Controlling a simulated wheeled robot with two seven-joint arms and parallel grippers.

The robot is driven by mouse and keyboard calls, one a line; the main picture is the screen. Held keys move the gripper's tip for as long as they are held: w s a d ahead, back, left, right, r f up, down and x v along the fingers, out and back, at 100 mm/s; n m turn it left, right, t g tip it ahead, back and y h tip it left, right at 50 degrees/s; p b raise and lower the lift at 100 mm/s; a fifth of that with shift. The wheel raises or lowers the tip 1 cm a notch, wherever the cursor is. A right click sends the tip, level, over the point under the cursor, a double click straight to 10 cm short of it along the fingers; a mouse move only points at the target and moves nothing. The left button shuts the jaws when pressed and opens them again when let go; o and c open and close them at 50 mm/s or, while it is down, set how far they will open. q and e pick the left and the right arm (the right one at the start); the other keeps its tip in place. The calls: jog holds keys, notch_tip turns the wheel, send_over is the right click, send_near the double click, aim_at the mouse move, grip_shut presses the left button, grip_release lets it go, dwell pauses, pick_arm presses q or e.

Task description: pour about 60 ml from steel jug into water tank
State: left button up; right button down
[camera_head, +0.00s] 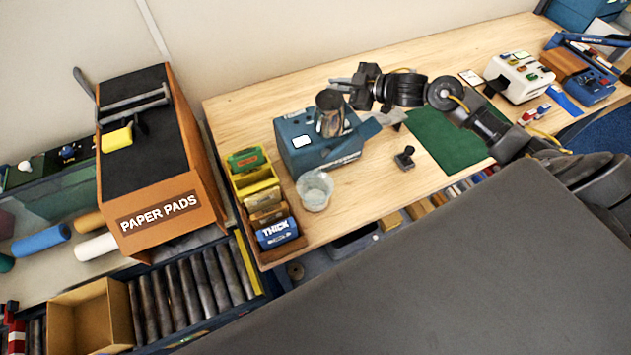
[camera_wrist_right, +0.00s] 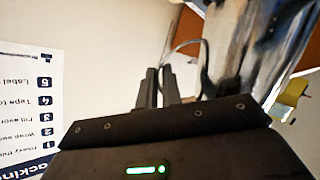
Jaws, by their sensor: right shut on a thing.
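The steel jug (camera_head: 330,116) is shiny and shows over the blue machine (camera_head: 296,146), close to upright. My right gripper (camera_head: 346,86) is shut on it, at its handle side. In the right wrist view the jug (camera_wrist_right: 252,45) fills the upper right, with its thin handle at the dark fingers (camera_wrist_right: 160,88). A clear round container (camera_head: 315,190), which looks like the water tank, stands on the bench in front of the blue machine, below the jug in the picture. Its water level is too small to tell. My left gripper is not in view.
An orange paper pad unit (camera_head: 150,170) is farther left. A small black stamp-like object (camera_head: 405,157) and a green mat (camera_head: 448,140) lie to the right. Bare bench (camera_head: 362,190) lies right of the container.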

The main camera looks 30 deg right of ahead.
aim_at(332, 92)
jog(key=shift+s+a, duration=0.25)
jog(key=shift+s+a+r+n+t+h, duration=0.3)
jog(key=shift+s+a+r+n+t, duration=0.25)
jog(key=shift+r+n, duration=0.3)
jog(key=s+a+r+n, duration=0.1)
jog(key=s+a+r+n+t, duration=0.1)
jog(key=shift+s+a+t, duration=0.25)
jog(key=shift+s+a, duration=0.05)
jog(key=shift+s+a+r+n+t, duration=0.1)
jog(key=shift+s+a+n+t, duration=0.4)
jog(key=shift+n, duration=0.45)
jog(key=shift+s+a+n+b, duration=0.25)
jog(key=shift+s+n+b, duration=0.05)
jog(key=shift+n+b, duration=0.1)
jog(key=shift+s+a+r+n+t+b, duration=0.45)
jog(key=shift+n+b, duration=0.45)
jog(key=shift+b, duration=0.65)
jog(key=shift+s+r+b, duration=0.1)
jog(key=shift+b, duration=0.2)
